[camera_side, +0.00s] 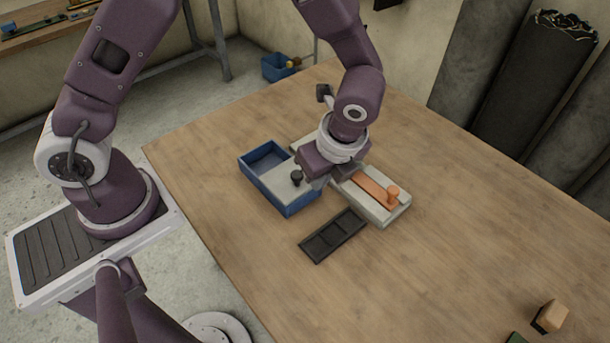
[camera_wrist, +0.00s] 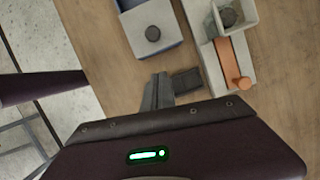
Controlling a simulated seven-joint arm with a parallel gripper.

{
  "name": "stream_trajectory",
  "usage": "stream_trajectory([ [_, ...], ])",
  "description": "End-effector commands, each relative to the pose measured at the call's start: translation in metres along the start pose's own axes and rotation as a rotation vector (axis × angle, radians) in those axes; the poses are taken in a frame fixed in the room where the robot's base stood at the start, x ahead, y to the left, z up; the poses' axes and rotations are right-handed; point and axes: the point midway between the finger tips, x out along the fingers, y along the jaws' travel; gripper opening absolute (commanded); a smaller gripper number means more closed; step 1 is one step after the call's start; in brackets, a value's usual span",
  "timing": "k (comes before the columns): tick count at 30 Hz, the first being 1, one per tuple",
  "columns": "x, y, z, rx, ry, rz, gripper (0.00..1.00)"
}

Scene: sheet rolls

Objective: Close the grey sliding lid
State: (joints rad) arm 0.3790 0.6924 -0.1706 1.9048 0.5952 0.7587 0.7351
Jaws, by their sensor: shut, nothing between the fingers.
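The blue box (camera_side: 281,199) stands on the table with its grey sliding lid (camera_side: 288,185) over the nearer part; its far-left part is open. A dark round knob (camera_side: 296,177) stands on the lid. In the wrist view the lid (camera_wrist: 145,18) and its knob (camera_wrist: 152,33) show near the top, with some blue wall (camera_wrist: 128,4) above. My gripper (camera_wrist: 158,92) is shut and empty, its fingers below the lid's edge in that picture. In the side view my gripper's hand (camera_side: 322,162) is over the right side of the box; its fingertips are hidden there.
A grey block with an orange slider (camera_side: 372,186) and orange peg stands right of the blue box. A dark compartmented tray (camera_side: 333,235) lies in front. A wooden block (camera_side: 551,316) is at the lower right. The table's front and right are mostly clear.

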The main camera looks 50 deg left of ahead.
Motion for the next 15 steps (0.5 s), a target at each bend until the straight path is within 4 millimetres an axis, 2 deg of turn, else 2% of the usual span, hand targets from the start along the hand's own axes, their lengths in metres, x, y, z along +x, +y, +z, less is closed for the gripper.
stream_trajectory([
  [6, 0.048, 0.001, 0.000, -0.001, -0.002, 0.005, 0.00],
  [9, 0.055, 0.000, 0.017, -0.007, 0.000, 0.001, 0.00],
  [15, 0.064, 0.000, 0.034, -0.005, 0.000, 0.000, 0.00],
])
